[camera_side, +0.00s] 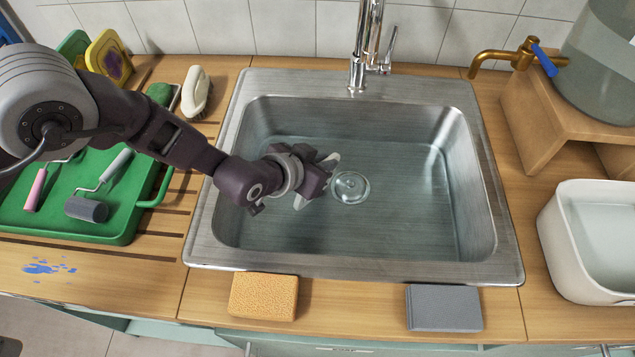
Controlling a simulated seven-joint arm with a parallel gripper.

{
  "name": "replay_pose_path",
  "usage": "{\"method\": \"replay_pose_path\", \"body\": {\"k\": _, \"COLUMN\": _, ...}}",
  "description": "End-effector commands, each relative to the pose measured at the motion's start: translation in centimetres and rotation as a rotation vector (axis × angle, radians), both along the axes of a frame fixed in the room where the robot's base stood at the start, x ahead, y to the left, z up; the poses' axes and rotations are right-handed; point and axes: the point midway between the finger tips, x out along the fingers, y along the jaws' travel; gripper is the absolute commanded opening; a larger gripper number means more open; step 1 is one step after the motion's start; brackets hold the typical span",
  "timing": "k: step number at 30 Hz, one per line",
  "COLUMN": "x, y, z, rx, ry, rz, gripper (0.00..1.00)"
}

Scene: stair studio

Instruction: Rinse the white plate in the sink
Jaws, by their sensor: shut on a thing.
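The metal sink (228,160) is set into the wooden counter. My gripper (322,180) is inside the sink's outline, left of the drain (350,187), pointing right. It is shut on a thin white thing, which I take to be the white plate (331,160). Only pale edges of it show above and below the fingers; the rest is hidden behind my gripper. I cannot tell how high it is above the sink bottom. The chrome tap (362,50) stands at the sink's back edge, and no stream from it shows.
A green tray (115,225) with paint rollers lies left, near a white-handled brush (196,91). An orange sponge (263,297) and grey block (444,308) lie along the front edge. A white basin (565,240) and a water container with brass tap (500,58) stand right.

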Motion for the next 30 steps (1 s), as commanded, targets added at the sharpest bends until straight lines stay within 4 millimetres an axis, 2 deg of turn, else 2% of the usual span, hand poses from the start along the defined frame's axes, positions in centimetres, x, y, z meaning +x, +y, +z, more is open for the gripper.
{"method": "replay_pose_path", "body": {"k": 16, "x": 0.0, "y": 0.0, "z": 0.2, "rx": -0.001, "ry": -0.001, "rz": 0.000, "gripper": 0.00}}
{"method": "replay_pose_path", "body": {"k": 30, "x": 0.0, "y": 0.0, "z": 5.1, "rx": -0.001, "ry": -0.002, "rz": 0.000, "gripper": 0.00}}
